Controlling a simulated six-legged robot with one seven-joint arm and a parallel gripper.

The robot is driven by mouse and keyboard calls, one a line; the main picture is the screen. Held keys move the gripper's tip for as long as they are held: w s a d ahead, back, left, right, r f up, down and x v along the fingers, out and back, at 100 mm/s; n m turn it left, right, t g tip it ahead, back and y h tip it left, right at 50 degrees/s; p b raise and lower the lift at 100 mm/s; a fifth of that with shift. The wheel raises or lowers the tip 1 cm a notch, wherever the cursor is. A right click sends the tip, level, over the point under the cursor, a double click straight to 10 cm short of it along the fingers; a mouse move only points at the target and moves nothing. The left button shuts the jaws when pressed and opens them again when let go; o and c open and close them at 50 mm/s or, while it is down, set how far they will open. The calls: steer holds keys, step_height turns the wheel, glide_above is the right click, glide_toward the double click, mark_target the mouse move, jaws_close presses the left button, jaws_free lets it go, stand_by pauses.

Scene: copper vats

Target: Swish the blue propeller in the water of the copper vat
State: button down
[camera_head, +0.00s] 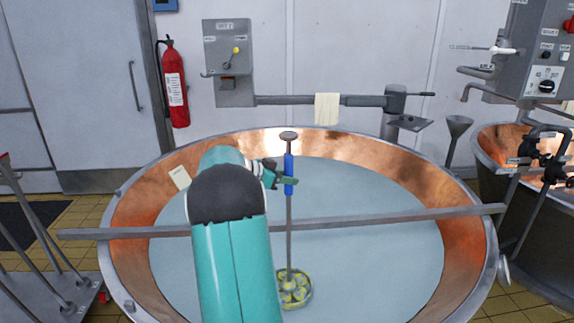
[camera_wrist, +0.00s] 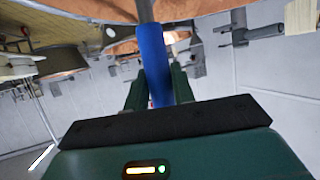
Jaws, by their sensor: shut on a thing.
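The copper vat (camera_head: 468,240) stands in front of me, and pale grey-blue water (camera_head: 385,262) fills its inside. The propeller tool (camera_head: 289,217) stands nearly upright over the vat, with a round cap on top, a blue grip and a grey shaft. Its yellowish propeller head (camera_head: 292,289) shows at the bottom against the water; I cannot tell how deep it is. My gripper (camera_head: 284,181) is shut on the blue grip. In the wrist view the blue grip (camera_wrist: 154,62) runs between my two green fingers.
A metal bar (camera_head: 400,217) crosses the vat's rim, close to the shaft. A cloth (camera_head: 327,108) hangs on a pipe behind. A second copper vat (camera_head: 500,143) stands at right, a fire extinguisher (camera_head: 173,85) on the back wall. A metal trolley (camera_head: 50,290) is at left.

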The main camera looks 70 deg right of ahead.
step_height(320, 180, down, 14)
stand_by(0.6)
steer(key=shift+r, duration=0.1)
steer(key=s+d, duration=0.2)
steer(key=s, duration=0.4)
steer(key=shift+s, duration=0.35)
steer(key=w+a, duration=0.4)
steer(key=w, duration=0.9)
steer(key=shift+w, duration=0.2)
steer(key=shift+s, duration=0.1)
